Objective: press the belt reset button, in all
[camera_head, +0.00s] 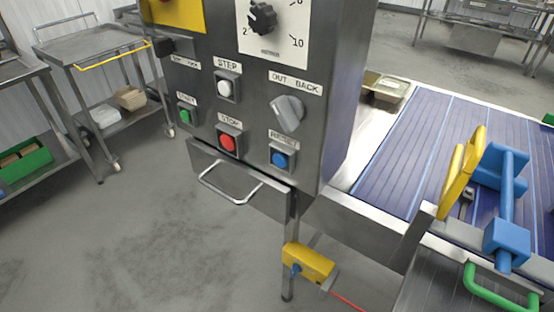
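A grey control panel (252,100) stands upright in the middle of the head camera view. The blue button (281,159) sits at its lower right, in a square frame under a label that reads RESET. To its left is the red STOP button (227,142), and further left the green button (185,117). The white STEP button (224,88) is above the red one. A grey rotary switch (287,109) under the OUT BACK label sits just above the blue button. Nothing covers the blue button. Neither of my grippers is in view.
A large dial (263,18) tops the panel. A metal handle (230,187) projects below it. The blue belt (440,135) runs at right, with a tray (384,86) by it and blue and yellow fittings (502,170) on its near side. Carts stand at left; the floor in front is clear.

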